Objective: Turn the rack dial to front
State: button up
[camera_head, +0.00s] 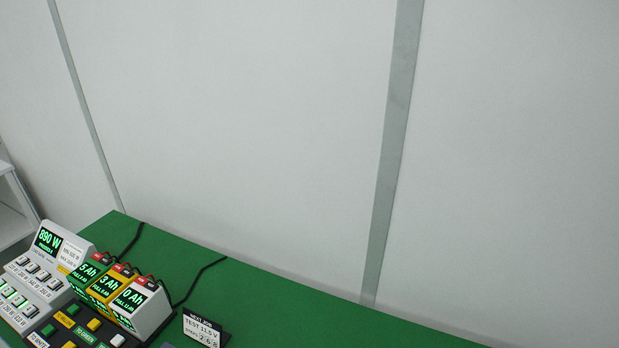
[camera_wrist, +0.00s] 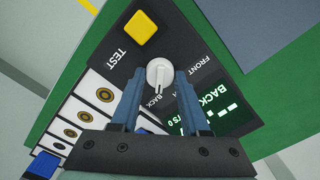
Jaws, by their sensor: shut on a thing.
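The rack dial (camera_wrist: 159,70) is a round white knob on a dark panel (camera_wrist: 178,40) in the wrist view. FRONT is printed to its upper right and BACK just below it. A small screen (camera_wrist: 215,103) beside it shows BACK in green. The blue fingers of my gripper (camera_wrist: 158,78) stand on either side of the dial and are shut on it. The dial and gripper are not in the head view.
A yellow button (camera_wrist: 141,27) marked TEST sits just above the dial. White tiles with round marks (camera_wrist: 98,95) lie to the left. In the head view, a green table (camera_head: 270,300) holds battery-like boxes (camera_head: 143,305), a button panel and cables.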

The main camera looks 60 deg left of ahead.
grip_shut()
jog(key=shift+r+n, duration=0.1)
jog(key=shift+n, duration=0.2)
jog(key=n+p, duration=0.2)
jog(key=n, duration=0.1)
jog(key=shift+r+p, duration=0.1)
jog(key=shift+p, duration=0.2)
jog(key=n+p, duration=0.2)
jog(key=n, duration=0.4)
jog(key=n+p, duration=0.2)
jog(key=n, duration=0.3)
jog(key=n+p, duration=0.1)
jog(key=n, duration=0.4)
jog(key=shift+n, duration=0.3)
